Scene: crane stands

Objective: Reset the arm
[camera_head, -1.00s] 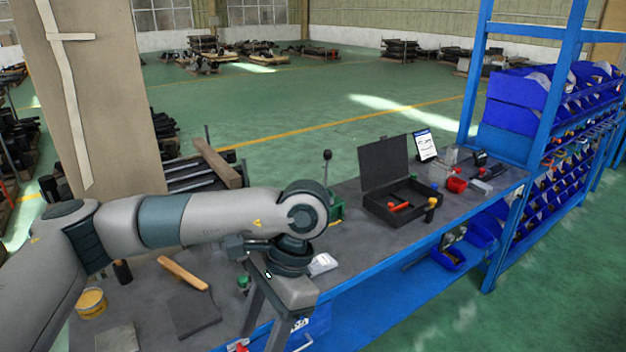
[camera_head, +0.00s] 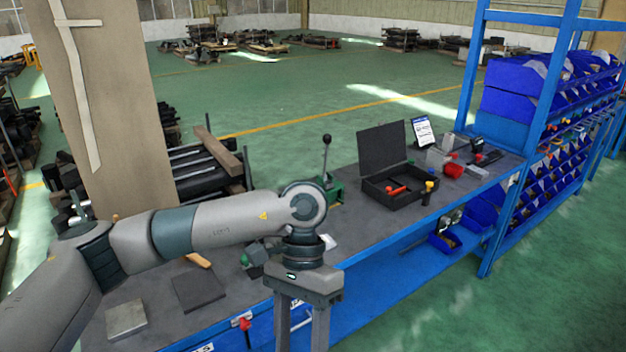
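My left arm reaches in from the left across the front of the workbench (camera_head: 255,308). Its gripper (camera_head: 302,338) points down in front of the bench's blue front edge. Its two fingers are spread apart, with only the blue bench front showing between them. The finger ends run to the bottom edge of the view. My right gripper is not in view.
An open black case (camera_head: 395,188) with a red-handled tool stands on the bench. A green-based lever press (camera_head: 328,180) stands behind my wrist. A dark plate (camera_head: 197,289) and a grey block (camera_head: 126,319) lie nearer. Blue bin shelves (camera_head: 520,100) stand right.

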